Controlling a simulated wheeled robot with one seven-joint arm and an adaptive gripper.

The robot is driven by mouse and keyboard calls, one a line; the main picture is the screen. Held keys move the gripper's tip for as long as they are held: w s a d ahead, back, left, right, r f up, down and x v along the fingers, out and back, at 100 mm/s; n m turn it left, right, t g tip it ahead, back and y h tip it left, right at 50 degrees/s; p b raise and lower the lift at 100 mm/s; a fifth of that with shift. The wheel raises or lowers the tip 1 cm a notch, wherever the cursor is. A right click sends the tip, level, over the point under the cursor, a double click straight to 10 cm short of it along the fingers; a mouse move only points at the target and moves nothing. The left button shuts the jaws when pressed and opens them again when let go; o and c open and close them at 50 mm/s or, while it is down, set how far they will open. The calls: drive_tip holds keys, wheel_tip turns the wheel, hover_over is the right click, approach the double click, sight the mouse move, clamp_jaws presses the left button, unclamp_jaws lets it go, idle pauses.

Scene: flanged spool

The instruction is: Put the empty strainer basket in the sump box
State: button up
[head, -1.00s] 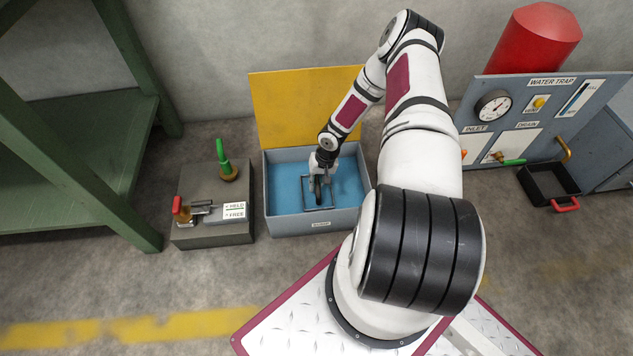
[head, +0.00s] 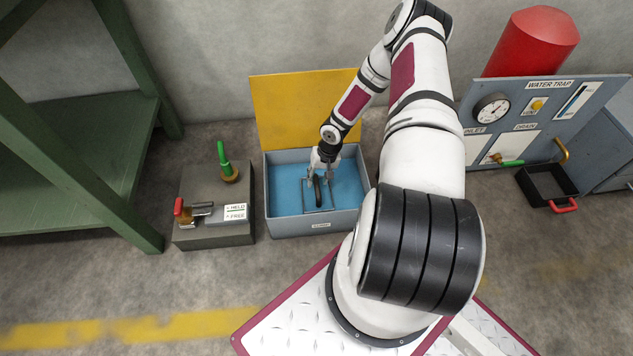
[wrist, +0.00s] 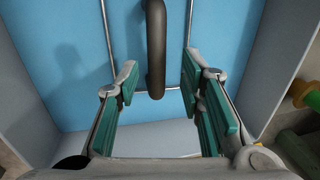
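The sump box (head: 290,228) is a grey open box with a blue inside and a yellow lid (head: 300,108) standing open behind it. The strainer basket (head: 305,211) shows as a thin wire frame inside the box, with a dark upright handle (head: 317,190). My gripper (head: 321,176) is over the box at the handle. In the wrist view my gripper (wrist: 158,88) is open, its teal pads apart on both sides of the black handle (wrist: 156,45), with gaps visible. The wire frame (wrist: 108,40) lies against the blue floor.
Left of the box stands a grey block (head: 213,236) with a green handle (head: 223,158), a red-knobbed latch (head: 180,208) and a HELD/FREE label. A green shelf (head: 80,180) is farther left. At right are the water trap panel (head: 540,95) and a black tray (head: 545,185).

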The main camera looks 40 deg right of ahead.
drive_tip(key=d+r+n+g+h+p, duration=0.2)
drive_tip(key=d+r+h+p, duration=0.1)
drive_tip(key=r, duration=2.7)
drive_tip(key=s+a+r+n+h, duration=0.1)
drive_tip(key=s+a+r, duration=0.2)
drive_tip(key=r, duration=0.6)
drive_tip(key=s+a+r+h, duration=0.15)
drive_tip(key=a+r, duration=0.25)
drive_tip(key=r, duration=0.5)
drive_tip(key=s+a+r+n, duration=0.1)
drive_tip(key=s+a+r, duration=0.9)
drive_tip(key=s+r, duration=0.15)
drive_tip(key=s+a+n+y, duration=0.1)
drive_tip(key=s+a+y, duration=0.1)
drive_tip(key=s+a, duration=0.2)
drive_tip(key=s+a+r+n+y, duration=0.1)
drive_tip(key=s+a, duration=0.3)
drive_tip(key=s, duration=0.5)
drive_tip(key=shift+s+a+t+y, duration=0.25)
drive_tip(key=shift+a+t+y, duration=0.1)
drive_tip(key=shift+a+t, duration=0.05)
